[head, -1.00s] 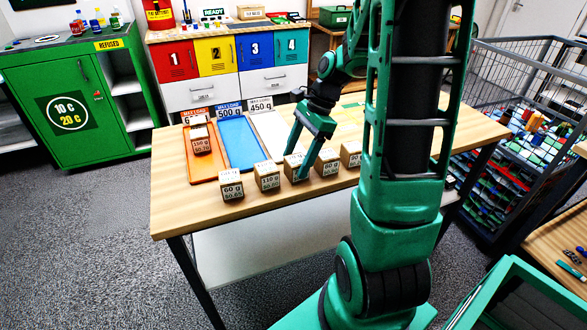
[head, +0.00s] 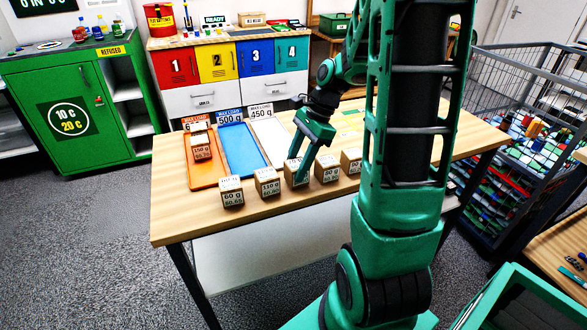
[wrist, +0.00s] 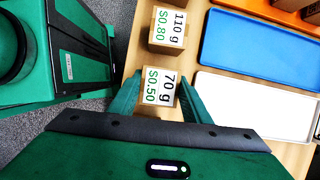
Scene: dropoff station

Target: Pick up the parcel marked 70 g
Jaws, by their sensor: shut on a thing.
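The parcel marked 70 g (wrist: 160,86) is a small cardboard box with a white label that also reads $0.50. In the wrist view it sits between the fingers of my gripper (wrist: 158,88), which is shut on it. In the head view my gripper (head: 298,178) is over the front row on the table, and its fingers partly hide the 70 g parcel (head: 291,173). I cannot tell whether the parcel is touching the table or slightly raised.
The 110 g parcel (head: 267,182) and the 60 g parcel (head: 231,191) stand to the left, another parcel (head: 327,168) close on the right. Behind are an orange tray (head: 202,178) holding parcels, a blue tray (head: 241,150) and a white tray (head: 271,139). Bare wooden table (head: 175,220) lies at the front left.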

